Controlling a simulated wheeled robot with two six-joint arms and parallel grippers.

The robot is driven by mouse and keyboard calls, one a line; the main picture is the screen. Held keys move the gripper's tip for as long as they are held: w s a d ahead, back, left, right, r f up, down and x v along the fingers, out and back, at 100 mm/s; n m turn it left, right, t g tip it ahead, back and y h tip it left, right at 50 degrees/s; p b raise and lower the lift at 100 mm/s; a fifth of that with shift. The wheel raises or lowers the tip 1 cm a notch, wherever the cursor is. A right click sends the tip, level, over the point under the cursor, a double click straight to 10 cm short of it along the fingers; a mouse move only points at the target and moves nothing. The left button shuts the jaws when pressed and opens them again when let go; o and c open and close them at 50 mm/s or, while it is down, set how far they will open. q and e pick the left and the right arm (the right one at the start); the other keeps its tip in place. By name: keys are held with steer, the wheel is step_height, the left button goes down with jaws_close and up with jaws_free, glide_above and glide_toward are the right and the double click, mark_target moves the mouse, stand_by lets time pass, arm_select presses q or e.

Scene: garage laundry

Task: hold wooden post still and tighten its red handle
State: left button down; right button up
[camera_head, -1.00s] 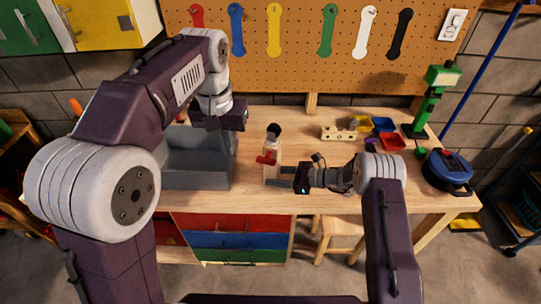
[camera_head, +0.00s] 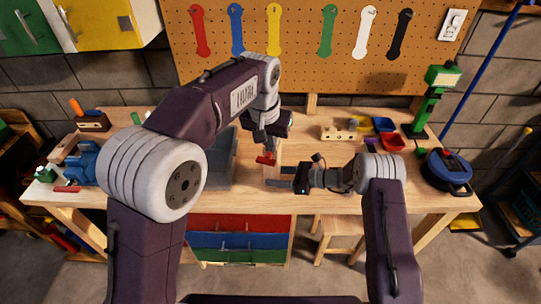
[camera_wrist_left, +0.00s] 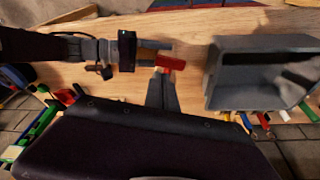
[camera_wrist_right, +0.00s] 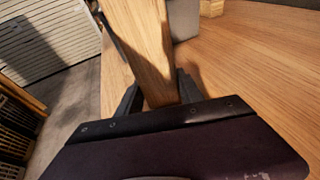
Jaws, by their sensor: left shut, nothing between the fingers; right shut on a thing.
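The wooden post (camera_head: 277,160) stands upright on the workbench. In the right wrist view it (camera_wrist_right: 145,45) is between my right gripper's fingers (camera_wrist_right: 158,95); my right gripper (camera_head: 278,182) is shut on it low down, from the right. The red handle (camera_head: 265,159) sticks out of the post's left side; it also shows in the left wrist view (camera_wrist_left: 170,64). My left gripper (camera_head: 268,144) is shut and empty, right above the handle, and hides the post's dark top. In the left wrist view its fingertips (camera_wrist_left: 164,76) lie at the handle; I cannot tell whether they touch it.
A grey bin (camera_wrist_left: 262,77) stands left of the post, close by. A wooden block with holes (camera_head: 338,133), small coloured trays (camera_head: 383,125) and a blue round tool (camera_head: 447,172) are to the right. A blue vise (camera_head: 84,163) is at the left end.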

mark_target(275, 164)
arm_select(q)
steer(key=x, duration=0.3)
steer(key=s+x, duration=0.1)
steer(key=shift+w+a+f, duration=0.1)
steer(key=shift+w+f, duration=0.05)
steer(key=shift+f, duration=0.35)
steer(key=shift+d+f+t+y, duration=0.2)
steer(key=shift+d+t+y, duration=0.1)
steer(key=shift+y, duration=0.5)
steer(key=shift+s+d+f+t+y, duration=0.2)
steer(key=shift+d+f+t+y, duration=0.1)
steer(key=shift+y, duration=0.5)
steer(key=y, duration=0.2)
steer(key=d+f+m+t+y, duration=0.1)
steer(key=y, duration=0.1)
steer(key=shift+s+f+t, duration=0.1)
steer(key=shift+t, duration=0.2)
steer(key=shift+a+f, duration=0.15)
steer(key=shift+f, duration=0.8)
steer(key=shift+a+f, duration=0.1)
steer(key=shift+f, duration=0.85)
steer(key=shift+a, duration=0.1)
